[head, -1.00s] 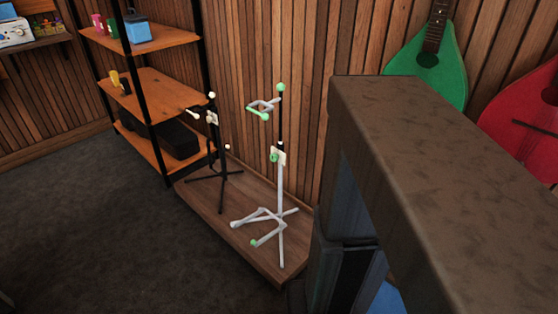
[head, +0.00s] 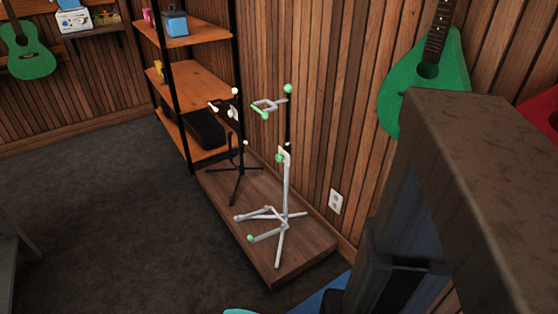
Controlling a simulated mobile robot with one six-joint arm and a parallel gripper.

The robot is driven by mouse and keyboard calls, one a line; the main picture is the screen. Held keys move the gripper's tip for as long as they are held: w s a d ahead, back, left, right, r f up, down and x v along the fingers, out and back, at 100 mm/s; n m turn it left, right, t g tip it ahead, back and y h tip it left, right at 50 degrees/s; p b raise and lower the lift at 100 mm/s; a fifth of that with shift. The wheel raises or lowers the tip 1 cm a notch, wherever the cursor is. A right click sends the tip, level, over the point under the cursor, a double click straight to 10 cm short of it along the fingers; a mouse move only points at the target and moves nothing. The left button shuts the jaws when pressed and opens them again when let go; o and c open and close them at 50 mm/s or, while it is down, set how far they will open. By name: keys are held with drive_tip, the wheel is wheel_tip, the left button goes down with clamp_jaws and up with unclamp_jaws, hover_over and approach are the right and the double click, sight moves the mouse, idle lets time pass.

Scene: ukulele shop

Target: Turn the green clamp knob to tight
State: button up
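A white stand with green-tipped parts (head: 286,195) stands upright on a low wooden platform against the slatted wall. Its green clamp knob (head: 280,157) sits beside a pale plate (head: 285,152) partway up the post. The knob is small here, and I cannot tell how far it is turned. My gripper is not in view.
A black stand (head: 239,165) is just left of the white one on the platform (head: 270,250). A shelf unit (head: 190,85) stands behind at left. A large brown-topped block (head: 465,150) fills the right foreground. Dark carpet (head: 110,220) is open at left.

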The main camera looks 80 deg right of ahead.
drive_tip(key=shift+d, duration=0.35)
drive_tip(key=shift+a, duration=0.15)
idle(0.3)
